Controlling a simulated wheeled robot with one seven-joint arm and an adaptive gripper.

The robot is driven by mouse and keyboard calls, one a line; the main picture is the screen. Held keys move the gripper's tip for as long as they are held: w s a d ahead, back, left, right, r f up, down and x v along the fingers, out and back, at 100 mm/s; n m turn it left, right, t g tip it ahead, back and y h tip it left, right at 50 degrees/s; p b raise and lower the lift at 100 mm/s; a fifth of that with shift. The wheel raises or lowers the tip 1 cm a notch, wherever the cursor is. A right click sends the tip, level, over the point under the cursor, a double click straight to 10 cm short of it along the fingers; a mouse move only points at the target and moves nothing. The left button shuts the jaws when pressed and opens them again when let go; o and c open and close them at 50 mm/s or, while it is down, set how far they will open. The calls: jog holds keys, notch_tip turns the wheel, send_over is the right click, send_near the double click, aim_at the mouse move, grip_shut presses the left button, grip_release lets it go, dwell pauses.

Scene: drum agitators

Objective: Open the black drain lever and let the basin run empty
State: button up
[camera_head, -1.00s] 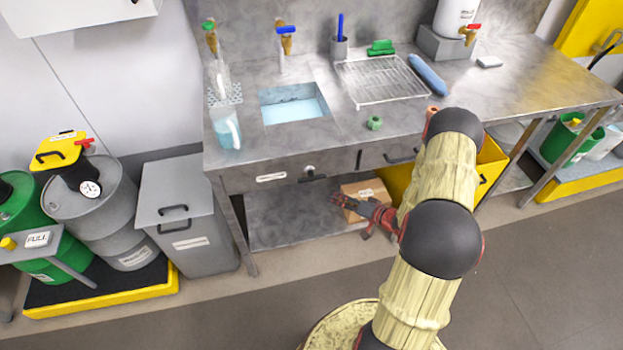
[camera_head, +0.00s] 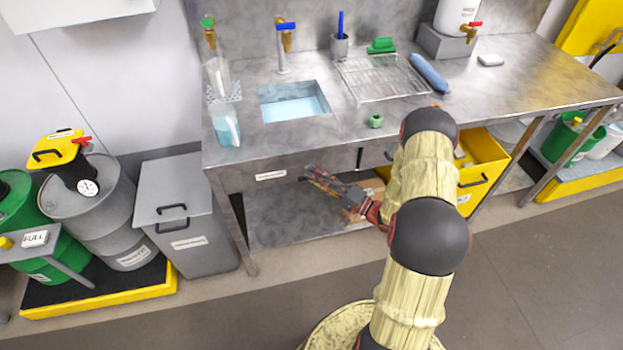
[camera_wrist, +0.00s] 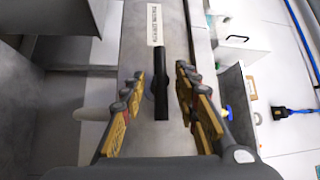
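The basin (camera_head: 292,104) is set in the steel bench and holds light blue water. In the wrist view the black drain lever (camera_wrist: 161,88) is a dark bar in line with the white label (camera_wrist: 156,22) on the bench front. My gripper (camera_wrist: 160,72) is open, with one finger on each side of the lever; I cannot tell whether either touches it. In the head view my gripper (camera_head: 308,176) is at the bench front below the basin and hides most of the lever. The blue-handled tap (camera_head: 285,40) stands behind the basin.
The bench's lower shelf (camera_head: 280,215) is under my gripper. A yellow bin (camera_head: 487,165) is under the bench to the right of my arm. A grey lidded bin (camera_head: 180,210) stands left of the bench. A clear jug (camera_head: 225,122) and green ring (camera_head: 376,120) sit on top.

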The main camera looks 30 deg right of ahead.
jog(key=shift+w+a+r, duration=0.1)
jog(key=shift+w+a, duration=0.25)
jog(key=shift+w, duration=0.3)
jog(key=c, duration=0.3)
jog(key=c, duration=0.4)
grip_shut()
